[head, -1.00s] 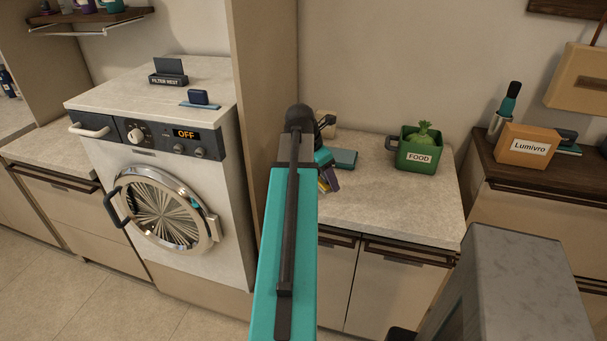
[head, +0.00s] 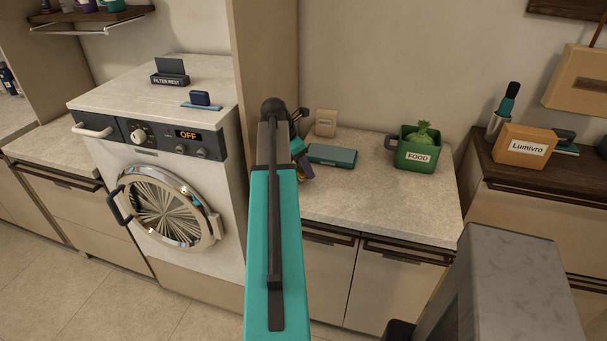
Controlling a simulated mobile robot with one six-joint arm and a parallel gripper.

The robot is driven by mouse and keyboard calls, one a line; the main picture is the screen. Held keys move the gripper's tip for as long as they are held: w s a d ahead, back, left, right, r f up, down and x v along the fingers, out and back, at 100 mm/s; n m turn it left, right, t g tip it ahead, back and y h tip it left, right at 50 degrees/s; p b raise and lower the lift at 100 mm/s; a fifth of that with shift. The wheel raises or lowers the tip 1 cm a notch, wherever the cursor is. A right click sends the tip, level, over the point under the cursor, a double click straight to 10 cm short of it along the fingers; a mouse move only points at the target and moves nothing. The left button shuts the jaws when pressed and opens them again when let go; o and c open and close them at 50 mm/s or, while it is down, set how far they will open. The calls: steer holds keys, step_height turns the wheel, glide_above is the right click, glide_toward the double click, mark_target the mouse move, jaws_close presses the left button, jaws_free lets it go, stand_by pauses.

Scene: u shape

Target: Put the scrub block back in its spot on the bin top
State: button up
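My gripper (head: 300,160) is at the far end of my teal arm, over the left part of the middle counter. The arm hides most of it, and I cannot see its fingers clearly. A small purple and yellowish piece (head: 304,170) shows at the gripper; it may be the scrub block, but too little shows to be sure. Right of it a flat teal box (head: 332,155) with a small label lies on the counter. A green bin (head: 418,153) marked FOOD, with a green bag in it, stands further right. I cannot tell which surface is the bin top.
A cream labelled box (head: 326,122) stands against the wall. On the washer (head: 150,150) are a FILTER REST holder (head: 169,78) and a dark blue block (head: 200,98) on a blue mat. An orange Lumivro box (head: 525,146) is at right. The counter's front (head: 390,210) is clear.

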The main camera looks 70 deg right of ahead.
mark_target(303, 174)
steer(key=shift+f, duration=0.15)
steer(key=shift+f+p, duration=0.7)
steer(key=shift+f, duration=0.9)
steer(key=shift+f, duration=0.1)
steer(key=o, duration=1)
steer(key=shift+b+v, duration=1.15)
steer(key=shift+v, duration=4.95)
